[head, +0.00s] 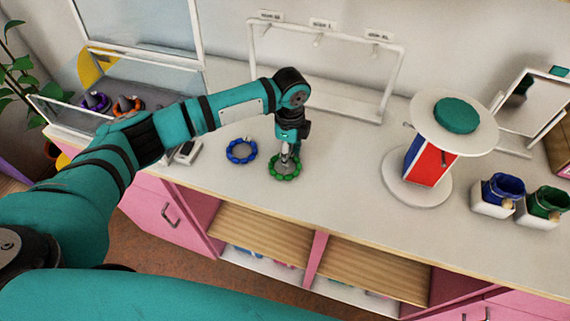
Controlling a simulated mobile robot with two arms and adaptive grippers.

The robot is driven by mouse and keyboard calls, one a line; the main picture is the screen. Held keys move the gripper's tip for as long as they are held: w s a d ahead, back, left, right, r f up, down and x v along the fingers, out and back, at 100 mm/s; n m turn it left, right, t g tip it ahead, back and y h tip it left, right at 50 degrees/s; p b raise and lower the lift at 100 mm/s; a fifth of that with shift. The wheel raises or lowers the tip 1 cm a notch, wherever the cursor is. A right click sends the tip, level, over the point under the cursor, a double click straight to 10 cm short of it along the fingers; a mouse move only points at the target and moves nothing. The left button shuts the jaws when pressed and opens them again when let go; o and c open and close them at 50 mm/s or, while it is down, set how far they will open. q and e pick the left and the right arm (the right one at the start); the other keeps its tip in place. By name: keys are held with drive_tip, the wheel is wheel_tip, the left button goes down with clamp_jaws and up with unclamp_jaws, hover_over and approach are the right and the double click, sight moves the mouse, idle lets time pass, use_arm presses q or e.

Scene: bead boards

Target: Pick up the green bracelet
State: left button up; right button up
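The green beaded bracelet (285,177) lies on the white counter, left of the middle. My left gripper (287,164) points down over it, with its fingertips at the bracelet's ring and hiding part of its far side. The fingers are small and look close together. I cannot tell whether they are open or shut, or whether they touch the beads. My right gripper is not in view.
A blue beaded bracelet (241,151) lies just left of the green one. A white rack (330,100) stands behind. A round stand (418,190) and two white holders with blue (490,207) and green (538,220) pouches are right. The counter between is clear.

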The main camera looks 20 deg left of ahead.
use_arm(q)
clamp_jaws()
drive_tip(key=shift+r, duration=0.2)
